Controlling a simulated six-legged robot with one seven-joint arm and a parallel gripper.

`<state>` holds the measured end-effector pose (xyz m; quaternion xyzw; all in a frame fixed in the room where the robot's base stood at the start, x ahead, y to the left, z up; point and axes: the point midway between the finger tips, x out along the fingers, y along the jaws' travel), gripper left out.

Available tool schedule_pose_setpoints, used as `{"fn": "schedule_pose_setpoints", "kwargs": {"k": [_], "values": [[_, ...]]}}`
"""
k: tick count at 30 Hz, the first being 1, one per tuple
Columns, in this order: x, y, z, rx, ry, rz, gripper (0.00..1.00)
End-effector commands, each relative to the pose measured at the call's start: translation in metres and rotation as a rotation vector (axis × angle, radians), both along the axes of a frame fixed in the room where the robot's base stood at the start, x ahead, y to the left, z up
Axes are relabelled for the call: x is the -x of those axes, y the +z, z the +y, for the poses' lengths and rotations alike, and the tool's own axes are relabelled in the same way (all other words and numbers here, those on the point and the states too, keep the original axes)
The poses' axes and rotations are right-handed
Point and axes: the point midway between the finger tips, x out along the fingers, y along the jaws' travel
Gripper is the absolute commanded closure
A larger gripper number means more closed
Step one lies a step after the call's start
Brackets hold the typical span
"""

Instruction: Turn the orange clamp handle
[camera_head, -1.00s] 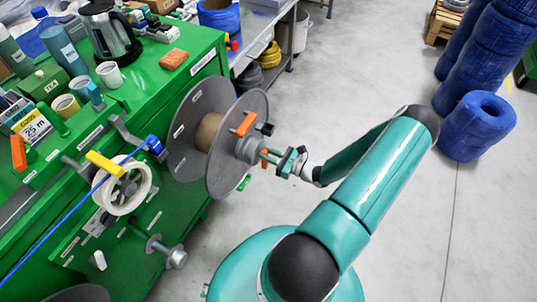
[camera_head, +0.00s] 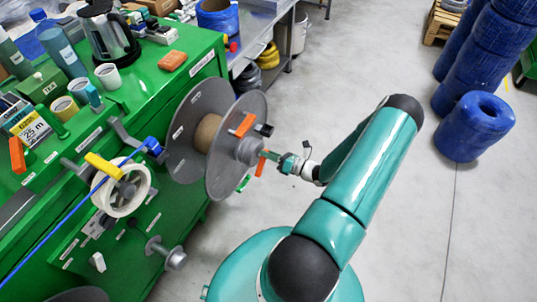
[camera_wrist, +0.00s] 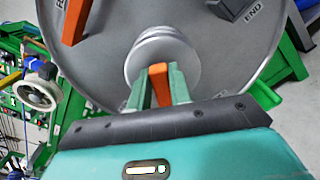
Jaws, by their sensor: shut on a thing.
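The grey reel (camera_head: 186,140) has a central hub (camera_head: 247,151), which also shows in the wrist view (camera_wrist: 162,60). The orange clamp handle (camera_head: 260,167) sits at the hub's outer end. My gripper (camera_head: 271,156) reaches it from the right. In the wrist view the green fingers (camera_wrist: 160,92) are closed on either side of the orange handle (camera_wrist: 159,80), in front of the hub. The fingers hide part of the handle.
A second orange piece (camera_head: 245,125) is on the reel's outer flange. The green bench (camera_head: 185,85) stands behind and left, with a white spool (camera_head: 121,188) on its side. Blue coils (camera_head: 475,127) stand at the right. The grey floor (camera_head: 350,70) between is clear.

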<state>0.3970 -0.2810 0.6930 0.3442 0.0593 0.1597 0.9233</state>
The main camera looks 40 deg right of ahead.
Motion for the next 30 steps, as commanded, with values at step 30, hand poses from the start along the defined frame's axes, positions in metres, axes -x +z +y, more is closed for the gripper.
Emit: {"fn": "schedule_pose_setpoints", "kwargs": {"k": [30], "values": [[-0.002, -0.012, -0.005, -0.768, 0.0, 0.275, 1.0]]}}
